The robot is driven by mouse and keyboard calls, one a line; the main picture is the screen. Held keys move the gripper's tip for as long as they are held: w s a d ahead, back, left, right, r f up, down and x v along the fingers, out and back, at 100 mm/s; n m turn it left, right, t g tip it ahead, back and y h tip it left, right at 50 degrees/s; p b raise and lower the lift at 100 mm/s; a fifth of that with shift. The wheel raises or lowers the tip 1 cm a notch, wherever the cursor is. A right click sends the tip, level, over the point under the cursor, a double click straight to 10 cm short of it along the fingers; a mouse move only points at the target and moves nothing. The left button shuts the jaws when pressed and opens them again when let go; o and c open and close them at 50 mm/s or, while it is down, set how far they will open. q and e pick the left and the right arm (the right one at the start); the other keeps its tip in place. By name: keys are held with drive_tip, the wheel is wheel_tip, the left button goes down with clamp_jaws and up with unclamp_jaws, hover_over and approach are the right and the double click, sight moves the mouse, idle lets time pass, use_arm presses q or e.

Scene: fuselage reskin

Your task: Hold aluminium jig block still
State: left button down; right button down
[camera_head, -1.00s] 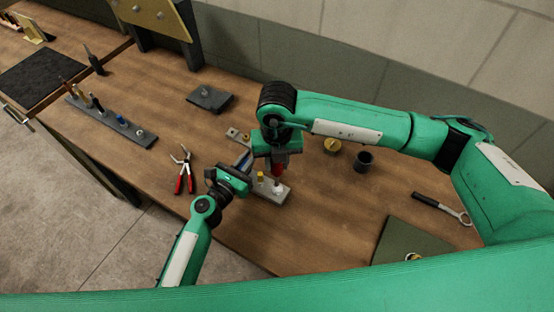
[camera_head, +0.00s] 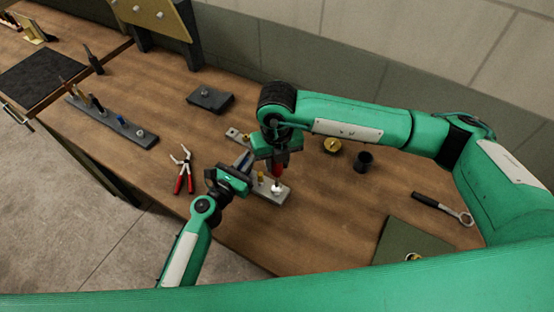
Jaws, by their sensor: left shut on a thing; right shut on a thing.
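The aluminium jig block (camera_head: 277,192) is a pale grey bar lying on the wooden bench, partly hidden by my grippers. A small yellow piece (camera_head: 261,177) and a silvery piece (camera_head: 277,186) stand on its near end. My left gripper (camera_head: 243,166) is shut at the block's left side, apparently on the block; the contact is hard to see. My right gripper (camera_head: 278,168) points down over the block and is shut on a red tool (camera_head: 283,171), whose lower end is at the block's top. The grip itself is small and partly hidden.
Red-handled pliers (camera_head: 184,172) lie left of my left gripper. A dark tool rack (camera_head: 115,124), a dark block (camera_head: 210,100), a yellow round piece (camera_head: 332,145), a dark cup (camera_head: 363,162), a wrench (camera_head: 440,208) and a green mat (camera_head: 405,240) lie around. The bench's front left is clear.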

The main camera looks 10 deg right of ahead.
drive_tip(key=shift+r, duration=0.95)
drive_tip(key=shift+r, duration=2.5)
use_arm(q)
drive_tip(key=c, duration=1.4)
unclamp_jaws()
drive_tip(key=shift+o, duration=0.2)
drive_tip(key=v, duration=1.2)
